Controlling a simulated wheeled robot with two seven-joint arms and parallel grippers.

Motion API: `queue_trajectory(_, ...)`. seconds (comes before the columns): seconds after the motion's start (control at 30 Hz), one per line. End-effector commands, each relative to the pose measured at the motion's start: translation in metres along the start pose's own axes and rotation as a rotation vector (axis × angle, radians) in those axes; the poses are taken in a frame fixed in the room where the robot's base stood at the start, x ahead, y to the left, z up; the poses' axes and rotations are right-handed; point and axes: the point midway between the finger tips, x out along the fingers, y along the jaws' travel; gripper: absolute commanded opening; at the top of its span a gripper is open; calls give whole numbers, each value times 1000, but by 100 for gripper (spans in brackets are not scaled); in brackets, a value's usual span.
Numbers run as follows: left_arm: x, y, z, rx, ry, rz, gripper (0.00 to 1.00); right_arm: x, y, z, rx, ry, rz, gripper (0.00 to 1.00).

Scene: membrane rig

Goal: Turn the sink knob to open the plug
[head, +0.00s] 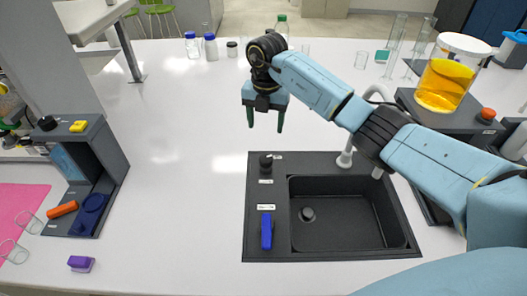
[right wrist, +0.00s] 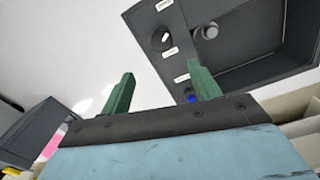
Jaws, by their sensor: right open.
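A dark sink (head: 400,242) is set in the white counter. A round black knob (head: 266,163) stands on its left panel near the back, between small white labels. The knob also shows in the right wrist view (right wrist: 161,39), with a white mark on it. A blue lever (head: 266,231) is nearer the front of the panel, its tip just visible in the right wrist view (right wrist: 191,99). A round plug (head: 308,214) lies in the basin. My right gripper (head: 265,126) is open and empty, its green fingers pointing down, behind the knob and apart from it. My left gripper is out of view.
A white faucet (head: 346,158) rises behind the basin, close to my right arm. A jar of orange liquid (head: 442,88) stands on a dark device at the right. A dark stand (head: 114,165) is at the left. The counter between stand and sink is clear.

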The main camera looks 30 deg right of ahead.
Motion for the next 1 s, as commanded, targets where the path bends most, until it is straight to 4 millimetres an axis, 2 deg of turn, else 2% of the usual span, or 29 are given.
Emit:
queue_trajectory(0.17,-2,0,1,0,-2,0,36,17,-3,1,8,0,-17,62)
queue_trajectory(0.5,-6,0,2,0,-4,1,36,88,-3,0,6,3,-14,62)
queue_trajectory(0.63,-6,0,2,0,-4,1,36,110,-4,0,5,2,-13,62)
queue_trajectory(0.8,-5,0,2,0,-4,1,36,127,-3,0,4,0,-11,62)
queue_trajectory(1.0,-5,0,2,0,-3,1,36,132,-4,1,3,-2,-10,62)
